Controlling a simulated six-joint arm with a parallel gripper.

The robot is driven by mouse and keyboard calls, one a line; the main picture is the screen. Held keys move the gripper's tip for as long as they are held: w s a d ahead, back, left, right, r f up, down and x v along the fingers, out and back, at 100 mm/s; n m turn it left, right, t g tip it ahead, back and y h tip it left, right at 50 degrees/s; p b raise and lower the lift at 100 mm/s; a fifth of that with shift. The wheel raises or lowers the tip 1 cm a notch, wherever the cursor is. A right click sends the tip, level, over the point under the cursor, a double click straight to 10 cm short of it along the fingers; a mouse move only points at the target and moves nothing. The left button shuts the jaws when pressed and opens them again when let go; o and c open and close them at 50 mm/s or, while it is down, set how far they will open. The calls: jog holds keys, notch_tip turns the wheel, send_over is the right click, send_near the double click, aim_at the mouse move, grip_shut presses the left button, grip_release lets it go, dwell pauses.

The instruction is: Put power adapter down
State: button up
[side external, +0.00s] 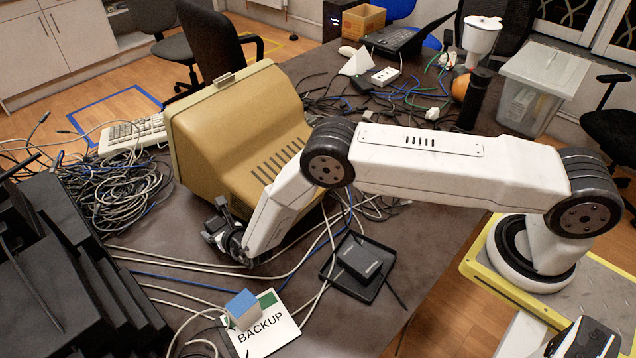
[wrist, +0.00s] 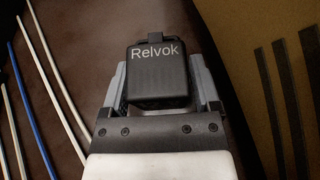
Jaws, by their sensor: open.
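A black power adapter labelled "Relvok" (wrist: 158,75) sits between the two grey fingers of my gripper (wrist: 158,90) in the wrist view. The fingers stand on either side of it and are open. In the side view my gripper (side external: 222,232) is low over the brown table, just in front of the beige monitor. The adapter there is hard to tell from the dark gripper parts. Another black box (side external: 359,257) with small lettering lies on a black tray (side external: 338,281) to the right of my gripper.
The beige monitor (side external: 235,125) stands close behind my gripper. White and blue cables (side external: 200,262) run across the table beside it. A "BACKUP" card (side external: 265,330) with a blue block (side external: 242,307) lies at the front. Black stepped equipment (side external: 85,270) fills the left.

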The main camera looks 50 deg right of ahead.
jog(key=shift+v, duration=5.8)
jog(key=shift+c, duration=0.4)
jog(key=shift+r, duration=0.1)
